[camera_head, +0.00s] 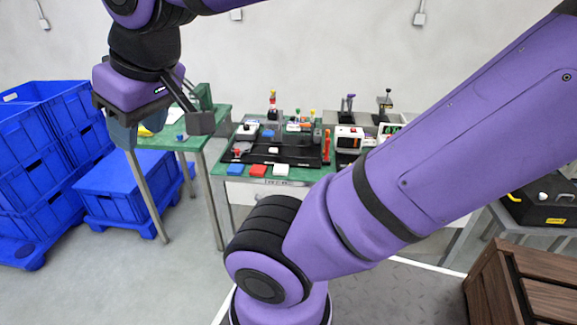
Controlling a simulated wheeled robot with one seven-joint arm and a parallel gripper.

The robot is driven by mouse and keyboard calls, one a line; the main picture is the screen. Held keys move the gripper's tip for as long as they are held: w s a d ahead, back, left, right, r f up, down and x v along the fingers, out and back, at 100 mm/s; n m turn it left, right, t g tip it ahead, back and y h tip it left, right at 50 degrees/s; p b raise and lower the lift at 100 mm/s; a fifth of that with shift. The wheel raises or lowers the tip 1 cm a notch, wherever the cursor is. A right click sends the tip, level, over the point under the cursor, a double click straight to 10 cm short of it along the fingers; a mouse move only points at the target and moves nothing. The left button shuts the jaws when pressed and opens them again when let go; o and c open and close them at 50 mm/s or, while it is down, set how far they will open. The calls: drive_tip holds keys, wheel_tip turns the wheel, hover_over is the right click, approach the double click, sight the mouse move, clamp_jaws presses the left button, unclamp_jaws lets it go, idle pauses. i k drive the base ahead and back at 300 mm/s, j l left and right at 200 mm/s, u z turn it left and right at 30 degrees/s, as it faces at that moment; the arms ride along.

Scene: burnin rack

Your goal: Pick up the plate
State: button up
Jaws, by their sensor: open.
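My gripper (160,130) hangs at the upper left, open, with its two dark fingers apart and nothing visible between them. It is in front of the left green table, to the left of the rack table in the picture. I cannot tell which piece is the plate.
The rack table (316,176) also carries toggle clamps and a white-fronted instrument (349,137). Blue crates (125,185) stand at the left. A brown wooden crate (490,285) and a black case (545,203) are at the right. My arm hides part of the table's right side.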

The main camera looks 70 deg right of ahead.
sight(282, 169)
drive_tip(key=z, duration=1.65)
